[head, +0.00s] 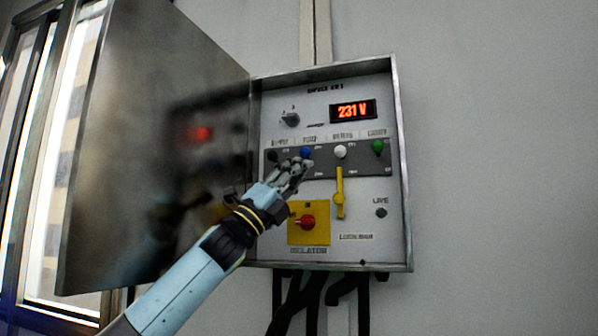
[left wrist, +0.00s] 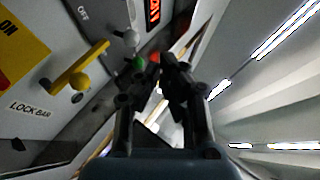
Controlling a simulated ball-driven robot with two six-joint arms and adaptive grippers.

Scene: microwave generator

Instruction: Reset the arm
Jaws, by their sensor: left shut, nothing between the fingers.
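My left gripper (head: 296,170) is shut and empty. In the head view it overlaps the grey switch strip (head: 325,169) just below the blue knob (head: 306,152); I cannot tell whether it touches the panel. In the left wrist view its fingers (left wrist: 174,68) are together, with the green knob (left wrist: 137,63) and white knob (left wrist: 131,38) to their left. The yellow lock bar (head: 340,195) hangs upright below the white knob and also shows in the left wrist view (left wrist: 80,68). My right gripper is not in view.
The control box (head: 401,170) is on the wall, its metal door (head: 130,120) swung open to the left. Its display (head: 352,111) reads 231 V. A red isolator knob (head: 307,222) sits on a yellow plate. Black cables (head: 300,300) hang below. The wall at right is clear.

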